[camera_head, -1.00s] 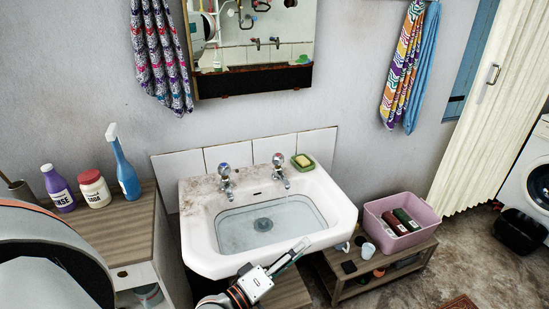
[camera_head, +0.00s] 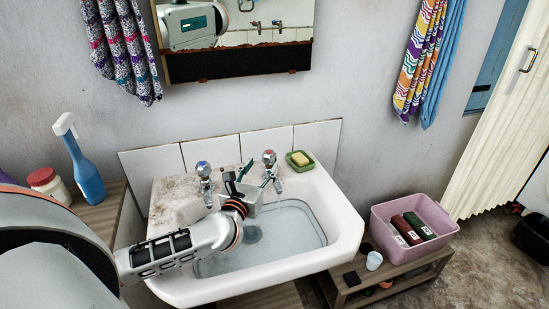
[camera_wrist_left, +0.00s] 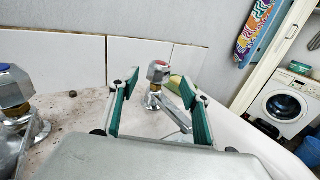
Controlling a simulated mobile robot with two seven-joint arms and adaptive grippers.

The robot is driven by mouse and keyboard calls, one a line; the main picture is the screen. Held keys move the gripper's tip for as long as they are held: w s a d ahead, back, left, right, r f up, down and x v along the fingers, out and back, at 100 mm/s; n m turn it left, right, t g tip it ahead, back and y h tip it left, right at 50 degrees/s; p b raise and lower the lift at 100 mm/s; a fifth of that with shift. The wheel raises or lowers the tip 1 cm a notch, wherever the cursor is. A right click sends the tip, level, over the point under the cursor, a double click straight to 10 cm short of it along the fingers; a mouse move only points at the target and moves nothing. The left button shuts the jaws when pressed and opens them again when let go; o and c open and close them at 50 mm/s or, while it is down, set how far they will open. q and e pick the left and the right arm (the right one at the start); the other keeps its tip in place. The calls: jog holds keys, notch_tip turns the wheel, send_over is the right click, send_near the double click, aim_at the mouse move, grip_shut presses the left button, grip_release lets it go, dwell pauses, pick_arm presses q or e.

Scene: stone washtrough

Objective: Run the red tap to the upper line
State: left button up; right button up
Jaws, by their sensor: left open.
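The white basin (camera_head: 345,225) holds clear water, with the drain showing dimly through it. The red tap (camera_head: 269,160) stands at the basin's back right; its red-topped handle also shows in the left wrist view (camera_wrist_left: 158,72). The blue tap (camera_head: 204,172) stands to its left. My left gripper (camera_head: 239,174) is open and empty over the back of the basin, between the taps. In the left wrist view its green-padded fingers (camera_wrist_left: 160,86) frame the red handle, which looks farther off, with no contact visible. My right gripper is out of view.
A green dish with soap (camera_head: 300,160) sits on the rim right of the red tap. A tiled splashback (camera_head: 265,143) and mirror (camera_head: 235,60) are behind. A pink crate (camera_head: 440,222) stands right; a blue spray bottle (camera_head: 85,170) stands left.

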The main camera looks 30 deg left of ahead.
aim_at(267, 159)
pick_arm(q)
jog(key=shift+w+a+f, duration=0.1)
jog(key=shift+w+f, duration=0.15)
jog(key=shift+w, duration=0.1)
jog(key=shift+w+a+r, duration=0.1)
jog(key=shift+w+r, duration=0.1)
jog(key=shift+w, duration=0.05)
jog(key=x, duration=0.6)
jog(key=shift+w, duration=0.3)
jog(key=c, duration=1.1)
